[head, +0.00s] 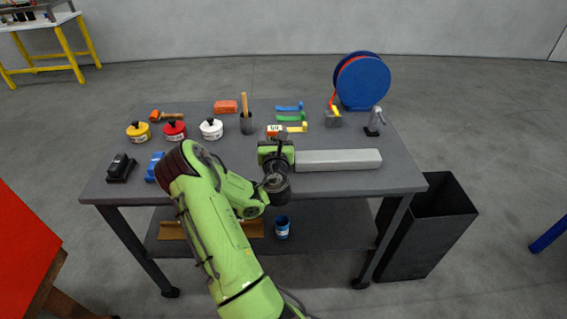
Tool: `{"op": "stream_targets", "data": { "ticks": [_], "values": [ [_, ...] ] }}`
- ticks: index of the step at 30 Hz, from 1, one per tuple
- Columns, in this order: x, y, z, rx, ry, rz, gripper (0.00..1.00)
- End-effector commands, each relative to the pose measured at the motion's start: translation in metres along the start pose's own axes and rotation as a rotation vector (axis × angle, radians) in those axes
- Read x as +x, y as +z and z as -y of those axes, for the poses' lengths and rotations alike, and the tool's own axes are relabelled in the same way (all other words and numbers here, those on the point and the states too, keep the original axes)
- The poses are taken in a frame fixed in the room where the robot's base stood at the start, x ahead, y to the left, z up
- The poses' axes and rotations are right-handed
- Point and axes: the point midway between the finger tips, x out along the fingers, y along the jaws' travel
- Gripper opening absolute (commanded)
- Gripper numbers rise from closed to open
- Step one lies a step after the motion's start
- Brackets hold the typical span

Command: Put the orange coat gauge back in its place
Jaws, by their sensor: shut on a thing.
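The orange coat gauge (274,130) shows just beyond my gripper, with a pale display on its face. My green gripper (274,139) is over the middle of the grey table (345,184) and shut on the gauge. The gripper body and wrist hide the lower part of the gauge, so I cannot tell whether it touches the tabletop. The gauge's own place is not clearly marked in this view.
A long grey bar (338,160) lies right of my gripper. A dark cup (247,123) with a wooden handle, a white pot (211,129) and a yellow tool (297,128) stand close by. A blue reel (362,82) is at the back right.

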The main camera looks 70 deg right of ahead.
Motion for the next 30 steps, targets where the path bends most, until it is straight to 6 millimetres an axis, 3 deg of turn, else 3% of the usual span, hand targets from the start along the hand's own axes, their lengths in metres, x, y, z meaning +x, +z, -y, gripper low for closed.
{"op": "stream_targets", "data": {
  "ticks": [1, 3, 14, 26, 27, 30],
  "values": [
    [0.000, -0.021, 0.001, 0.000, -0.002, 0.001, 0.18],
    [0.000, -0.036, 0.001, 0.001, -0.002, 0.000, 0.18],
    [-0.001, -0.080, 0.001, 0.000, -0.002, 0.001, 0.18],
    [-0.001, -0.083, 0.001, -0.001, -0.002, 0.000, 0.18],
    [-0.001, -0.083, 0.001, 0.000, -0.002, 0.000, 0.56],
    [-0.001, -0.082, 0.001, 0.000, -0.002, 0.000, 0.72]
  ]
}}
